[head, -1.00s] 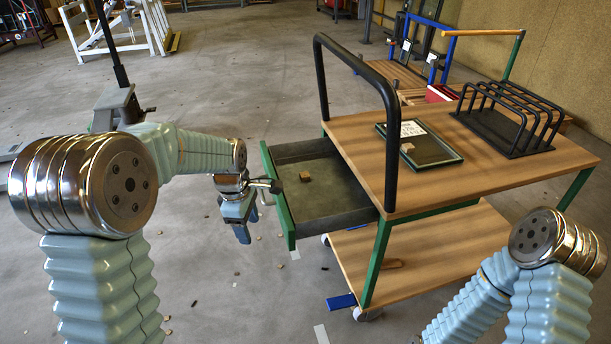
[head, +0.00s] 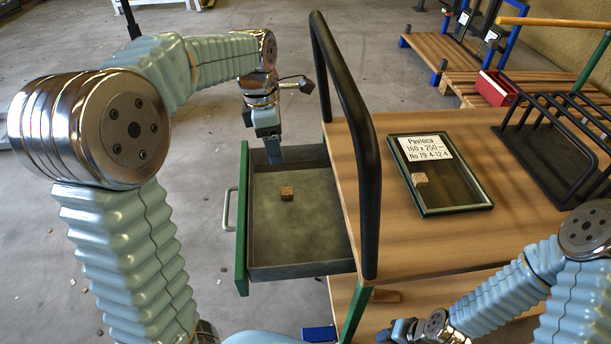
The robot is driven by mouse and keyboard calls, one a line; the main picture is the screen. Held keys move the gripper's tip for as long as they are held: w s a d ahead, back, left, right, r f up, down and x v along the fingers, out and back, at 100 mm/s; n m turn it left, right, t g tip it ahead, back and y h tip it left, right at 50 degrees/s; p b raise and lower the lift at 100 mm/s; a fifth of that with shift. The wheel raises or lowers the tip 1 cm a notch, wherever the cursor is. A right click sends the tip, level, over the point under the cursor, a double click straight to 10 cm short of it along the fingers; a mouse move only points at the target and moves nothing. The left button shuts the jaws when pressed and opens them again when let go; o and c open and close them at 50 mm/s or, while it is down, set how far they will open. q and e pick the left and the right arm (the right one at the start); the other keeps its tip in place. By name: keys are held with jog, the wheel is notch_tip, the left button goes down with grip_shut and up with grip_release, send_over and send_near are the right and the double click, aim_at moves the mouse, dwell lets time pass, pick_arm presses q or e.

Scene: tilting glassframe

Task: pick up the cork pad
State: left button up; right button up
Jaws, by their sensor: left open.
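A small brown cork pad (head: 287,193) lies on the floor of the open drawer (head: 320,232). A similar cork pad (head: 420,180) lies on the glass of the framed pane (head: 455,190) on the tabletop. My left gripper (head: 273,150) points down at the drawer's far end, beyond the cork pad in it and apart from it. It is open, with nothing seen between its fingers. My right gripper (head: 402,331) is low at the bottom edge, partly cut off, and its fingers cannot be made out.
A black upright hoop handle (head: 368,180) stands between the drawer and the wooden tabletop (head: 400,245). A black rack (head: 550,150) stands at the right, with a red box (head: 494,88) behind it. The drawer is otherwise clear.

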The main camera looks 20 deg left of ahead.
pick_arm(q)
jog(key=b, duration=0.1)
send_over(287, 190)
jog(key=a, duration=0.1)
notch_tip(287, 190, down, 8)
jog(key=shift+f, duration=0.15)
jog(key=f, duration=0.5)
jog(key=shift+s+d+f+b, duration=0.15)
jog(key=shift+d+b, duration=0.25)
grip_shut()
